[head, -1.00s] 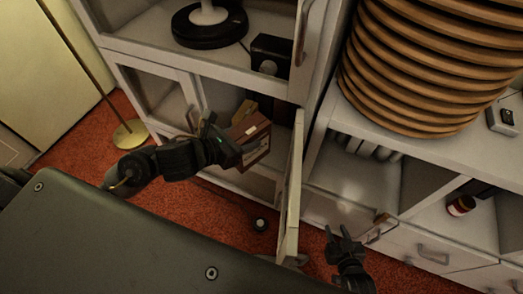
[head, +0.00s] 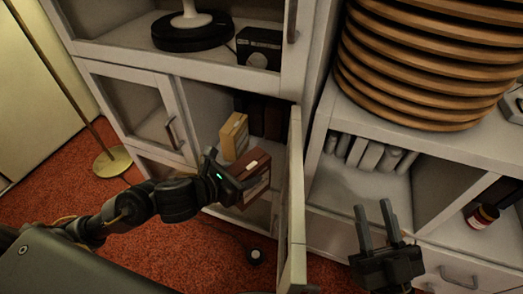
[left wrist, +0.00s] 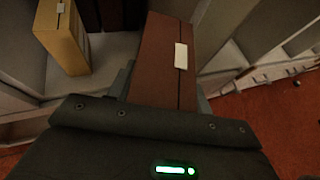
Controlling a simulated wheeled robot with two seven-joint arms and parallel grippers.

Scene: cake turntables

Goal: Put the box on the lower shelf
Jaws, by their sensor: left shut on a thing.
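A reddish-brown box (head: 252,172) with a pale label is held in my left gripper (head: 238,182), at the front opening of the cabinet's lower compartment (head: 205,110). The box also shows in the left wrist view (left wrist: 165,62), between the jaws. A tan box (head: 234,137) stands on the lower shelf (head: 207,150), just behind and left of the held box. Darker boxes (head: 266,118) stand further right on that shelf, partly hidden. My right gripper (head: 377,222) is open and empty, in front of the right-hand cabinet.
An open cabinet door (head: 293,205) stands close to the right of the held box. A closed glass door (head: 135,105) is at the left. A dark turntable base (head: 190,32) and a black device (head: 259,47) sit on the shelf above. A stack of round boards (head: 410,70) stands at right.

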